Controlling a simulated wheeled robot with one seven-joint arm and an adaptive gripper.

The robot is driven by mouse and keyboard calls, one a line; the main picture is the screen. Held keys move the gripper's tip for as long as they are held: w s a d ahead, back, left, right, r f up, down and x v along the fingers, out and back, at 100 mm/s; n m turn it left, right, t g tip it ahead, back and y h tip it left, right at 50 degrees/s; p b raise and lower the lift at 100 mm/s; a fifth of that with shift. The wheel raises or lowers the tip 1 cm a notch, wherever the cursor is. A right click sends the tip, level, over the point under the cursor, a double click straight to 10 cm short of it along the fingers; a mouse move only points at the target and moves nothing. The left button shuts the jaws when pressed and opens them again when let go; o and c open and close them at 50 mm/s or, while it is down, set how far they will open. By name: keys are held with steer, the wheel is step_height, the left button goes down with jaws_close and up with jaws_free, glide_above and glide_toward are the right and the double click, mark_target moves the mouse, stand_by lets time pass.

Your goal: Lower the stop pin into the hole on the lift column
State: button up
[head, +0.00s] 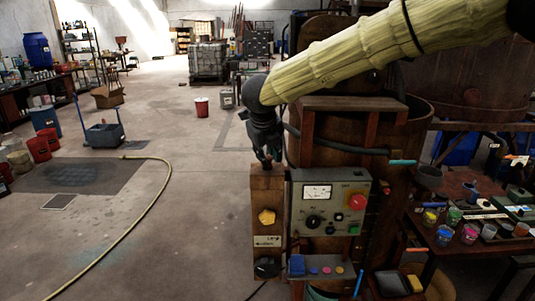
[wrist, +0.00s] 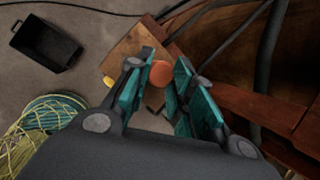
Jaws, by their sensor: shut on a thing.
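The lift column (head: 267,187) is a wooden post left of the grey control box. It carries a yellow knob, a small label plate and a black knob on its front. My gripper (head: 267,160) points down just above its top. In the wrist view the column's wooden top (wrist: 130,42) lies beyond my gripper (wrist: 158,92). The teal finger pads are shut on the stop pin (wrist: 161,74), whose round orange end shows between them. The pin's lower part and the hole are hidden, so I cannot tell whether the pin is in the hole.
The grey control box (head: 330,203) with a dial and red button stands close right of the column. A large rusty vat (head: 415,120) is behind it. A table (head: 455,192) with paint pots is at the right. The floor at left is open, crossed by a yellow hose (head: 155,217).

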steer(key=shift+f, duration=0.3)
steer(key=o, duration=0.9)
steer(key=v, duration=1.2)
steer(key=shift+d, duration=0.1)
